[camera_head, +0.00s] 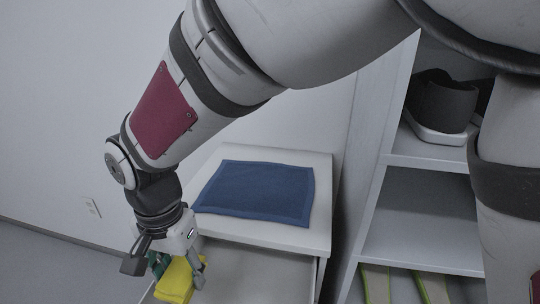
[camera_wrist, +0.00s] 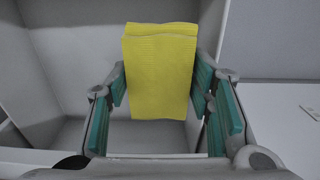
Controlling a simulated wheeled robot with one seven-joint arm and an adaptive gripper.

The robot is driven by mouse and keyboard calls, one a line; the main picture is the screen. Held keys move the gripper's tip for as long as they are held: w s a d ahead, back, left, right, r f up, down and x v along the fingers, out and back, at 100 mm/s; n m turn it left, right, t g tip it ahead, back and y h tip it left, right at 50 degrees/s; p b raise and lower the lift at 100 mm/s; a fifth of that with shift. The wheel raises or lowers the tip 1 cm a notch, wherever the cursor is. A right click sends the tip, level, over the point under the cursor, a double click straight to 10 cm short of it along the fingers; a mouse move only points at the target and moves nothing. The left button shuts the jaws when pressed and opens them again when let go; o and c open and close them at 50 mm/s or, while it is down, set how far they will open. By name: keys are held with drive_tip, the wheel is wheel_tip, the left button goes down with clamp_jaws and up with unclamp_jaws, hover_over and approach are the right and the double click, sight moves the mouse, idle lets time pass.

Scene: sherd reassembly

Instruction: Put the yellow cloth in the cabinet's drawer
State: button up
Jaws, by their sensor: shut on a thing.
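The yellow cloth (camera_head: 174,282) is folded and held between the fingers of my gripper (camera_head: 181,272). In the wrist view the yellow cloth (camera_wrist: 160,68) hangs between the two teal finger pads of my gripper (camera_wrist: 160,100). The white cabinet (camera_head: 322,190) stands below and to the right of my arm. Its drawer (camera_head: 262,272) is pulled open, and its bare inside shows. My gripper is at the left part of the open drawer in the head view. In the wrist view the light grey drawer inside (camera_wrist: 75,75) lies behind the cloth. How high the cloth is above the drawer floor is unclear.
A blue cloth (camera_head: 258,192) lies flat on the cabinet top. A shelf unit (camera_head: 420,215) stands at the right, with dark pottery pieces (camera_head: 444,103) on a white tray on its upper shelf. Yellow-green edged pieces (camera_head: 432,286) stand low in it. A wall is behind.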

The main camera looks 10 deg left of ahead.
wheel_tip(320, 180, down, 11)
drive_tip(key=b, duration=0.3)
drive_tip(key=shift+r, duration=0.1)
drive_tip(key=shift+b, duration=0.3)
drive_tip(key=o, duration=0.8)
drive_tip(key=shift+c, duration=0.2)
wheel_tip(320, 180, up, 12)
drive_tip(key=p, duration=0.4)
drive_tip(key=shift+p, duration=0.3)
drive_tip(key=shift+r, duration=0.1)
